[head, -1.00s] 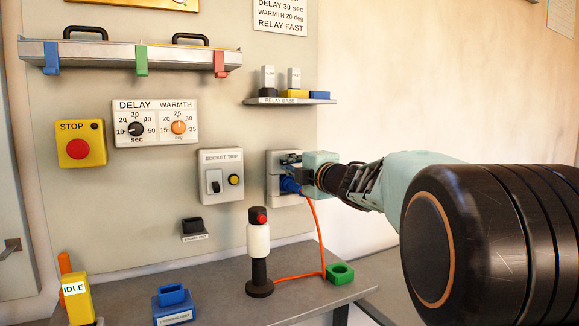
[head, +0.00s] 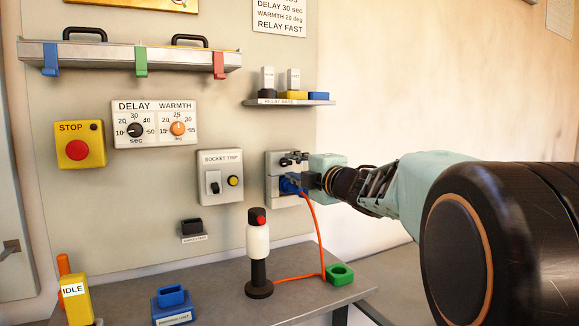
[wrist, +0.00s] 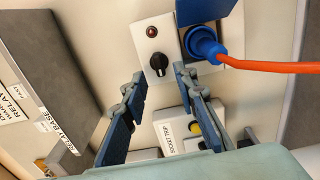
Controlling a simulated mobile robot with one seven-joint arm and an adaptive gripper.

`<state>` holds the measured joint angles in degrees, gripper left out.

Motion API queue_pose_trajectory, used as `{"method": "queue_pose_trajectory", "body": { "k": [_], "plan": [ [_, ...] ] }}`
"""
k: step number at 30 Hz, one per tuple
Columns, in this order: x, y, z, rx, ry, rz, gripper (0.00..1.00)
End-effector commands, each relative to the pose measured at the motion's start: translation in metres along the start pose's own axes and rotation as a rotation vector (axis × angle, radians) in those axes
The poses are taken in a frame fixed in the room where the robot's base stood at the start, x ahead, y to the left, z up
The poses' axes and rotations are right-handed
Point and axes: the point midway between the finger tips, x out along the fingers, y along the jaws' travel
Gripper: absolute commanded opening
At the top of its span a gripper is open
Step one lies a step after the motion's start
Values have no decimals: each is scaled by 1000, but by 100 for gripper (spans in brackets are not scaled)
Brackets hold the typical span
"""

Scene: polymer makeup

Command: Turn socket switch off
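The socket unit (head: 272,165) is a pale box on the wall panel. Beside the switch, a blue plug (wrist: 205,45) with an orange cable sits in the socket under a raised blue cover. My gripper (wrist: 162,84) is open and empty. Its two fingers point at the unit, with the switch seen just beyond the gap between the tips. In the head view my gripper is at the unit's right side, close to the blue plug (head: 291,184).
The socket trip box (head: 220,178) is left of the unit. The relay shelf (head: 290,102) is above it.

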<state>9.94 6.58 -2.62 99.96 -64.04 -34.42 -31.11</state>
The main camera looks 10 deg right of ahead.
Motion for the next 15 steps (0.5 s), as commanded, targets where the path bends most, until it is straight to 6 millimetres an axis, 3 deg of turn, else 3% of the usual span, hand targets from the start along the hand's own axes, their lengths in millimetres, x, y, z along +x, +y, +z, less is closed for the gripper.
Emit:
{"method": "queue_pose_trajectory", "body": {
  "k": [6, 15],
  "plan": [
    [-33, 1, 0, -1, -1, 1, 27],
    [-46, 0, 0, 1, 0, -1, 27]
  ]
}}
